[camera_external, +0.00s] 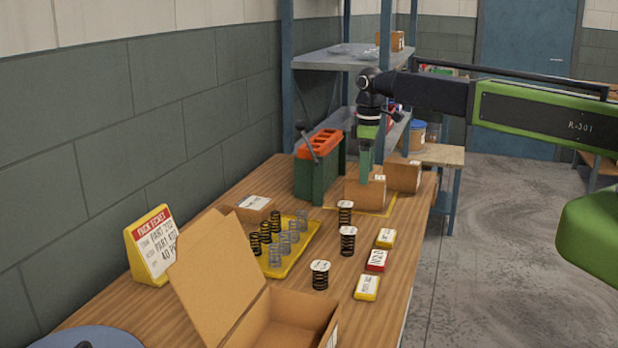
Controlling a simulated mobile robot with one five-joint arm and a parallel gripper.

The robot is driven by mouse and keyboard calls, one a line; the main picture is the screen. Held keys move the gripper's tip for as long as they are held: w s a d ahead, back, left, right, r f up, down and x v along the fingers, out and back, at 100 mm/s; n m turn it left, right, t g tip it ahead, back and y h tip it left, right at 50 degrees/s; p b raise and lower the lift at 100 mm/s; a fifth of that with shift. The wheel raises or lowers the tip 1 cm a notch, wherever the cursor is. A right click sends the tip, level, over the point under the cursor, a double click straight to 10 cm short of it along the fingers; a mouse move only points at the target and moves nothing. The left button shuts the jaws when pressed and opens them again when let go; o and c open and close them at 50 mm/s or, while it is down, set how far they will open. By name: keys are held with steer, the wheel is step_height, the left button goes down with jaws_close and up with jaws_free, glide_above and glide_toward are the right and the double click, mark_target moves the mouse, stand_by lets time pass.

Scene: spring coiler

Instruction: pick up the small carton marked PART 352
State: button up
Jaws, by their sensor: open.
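Several small cartons are in view, but their print is too small to read, so I cannot tell which is marked PART 352. A brown carton (365,195) stands on a yellow-outlined area of the wooden bench (210,318). A second brown carton (404,175) is just behind it to the right. A flat brown carton (255,203) with a white label lies farther left. My gripper (371,172) points down, open, directly at the top of the carton in the outlined area. Its fingers partly overlap that carton; I cannot tell whether they touch it.
A green machine with an orange top (318,165) stands close left of my gripper. A yellow tray (285,262) holds several springs; more springs (348,240) stand beside it. Small labelled boxes (376,260) line the right edge. An open box (285,322) and a ticket stand (152,245) are in front.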

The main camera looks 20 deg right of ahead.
mark_target(365, 193)
step_height(365, 193, down, 8)
steer(key=b, duration=0.6)
steer(key=shift+w+b, duration=0.1)
steer(key=shift+b, duration=0.2)
steer(key=shift+r, duration=0.1)
jaws_close()
